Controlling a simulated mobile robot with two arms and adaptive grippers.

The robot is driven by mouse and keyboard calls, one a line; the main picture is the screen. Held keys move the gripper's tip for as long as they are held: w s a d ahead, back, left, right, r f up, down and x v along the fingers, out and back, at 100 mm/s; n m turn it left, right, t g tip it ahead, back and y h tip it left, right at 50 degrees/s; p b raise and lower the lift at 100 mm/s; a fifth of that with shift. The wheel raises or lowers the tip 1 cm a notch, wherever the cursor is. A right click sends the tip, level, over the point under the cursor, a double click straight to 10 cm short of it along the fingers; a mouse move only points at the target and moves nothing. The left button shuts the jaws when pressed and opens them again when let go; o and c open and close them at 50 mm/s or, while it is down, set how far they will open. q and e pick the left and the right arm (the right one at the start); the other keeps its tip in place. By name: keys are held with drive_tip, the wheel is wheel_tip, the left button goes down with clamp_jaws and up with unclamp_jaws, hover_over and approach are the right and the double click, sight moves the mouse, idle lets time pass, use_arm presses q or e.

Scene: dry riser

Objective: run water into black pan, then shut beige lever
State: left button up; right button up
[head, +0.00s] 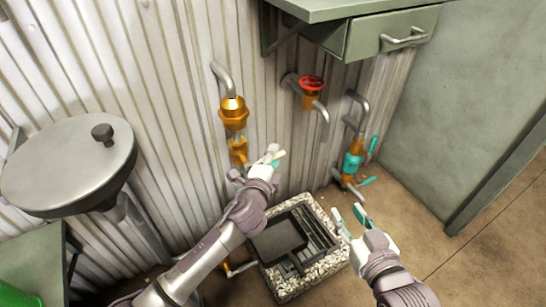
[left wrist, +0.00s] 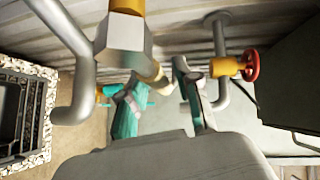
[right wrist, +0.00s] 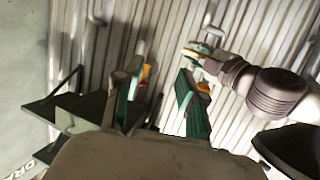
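The black pan (head: 278,238) sits on the dark grate of a gravel-edged drain basin (head: 284,289), with its handle toward the front. The beige lever (left wrist: 150,71) sticks out from a metal valve body in the left wrist view. My left gripper (head: 273,156) is by the valve on the wall, above and behind the pan. Its teal fingers (left wrist: 160,103) are apart, with the lever close to their tips; contact cannot be told. My right gripper (head: 348,218) is open and empty, right of the basin; its spread fingers (right wrist: 156,100) also show in the right wrist view. No running water is visible.
A red-wheel valve (head: 312,86) and a teal-lever tap (head: 353,160) are on the corrugated wall to the right. A green shelf with a drawer (head: 388,33) overhangs there. A round lidded vessel (head: 68,165) stands left. The floor at right is clear.

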use_arm(q)
clamp_jaws()
